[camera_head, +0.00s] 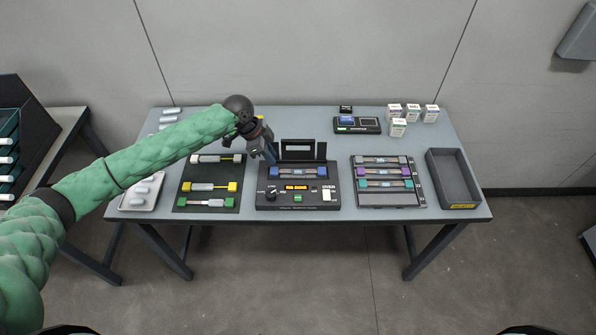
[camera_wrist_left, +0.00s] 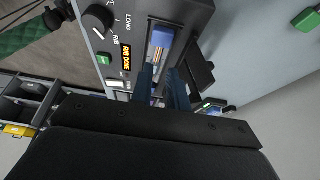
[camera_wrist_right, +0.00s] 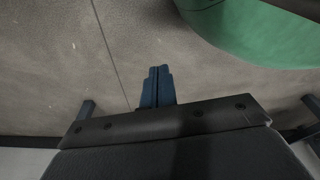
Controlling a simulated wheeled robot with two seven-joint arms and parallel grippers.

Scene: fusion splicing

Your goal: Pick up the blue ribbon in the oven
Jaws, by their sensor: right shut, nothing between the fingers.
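The blue ribbon (camera_head: 299,173) lies across the oven's slot, a pale strip with blue ends. It also shows in the left wrist view (camera_wrist_left: 161,39), its near part partly hidden by the fingers. The black oven (camera_head: 270,201) stands mid-table with its dark lid raised behind the slot. My left gripper (camera_head: 272,155) is above the oven's left back part, pointing down. In the left wrist view its blue fingers (camera_wrist_left: 162,84) are apart, with the strip showing in the gap; contact cannot be told. My right gripper (camera_wrist_right: 158,75) is shut and empty over the floor.
Left of the oven, a dark mat (camera_head: 178,208) holds white, yellow and green-ended ribbons. To the right, a rack (camera_head: 390,199) holds several ribbons, beside an empty grey bin (camera_head: 460,190). A small device (camera_head: 357,129) and white boxes (camera_head: 399,128) stand at the back.

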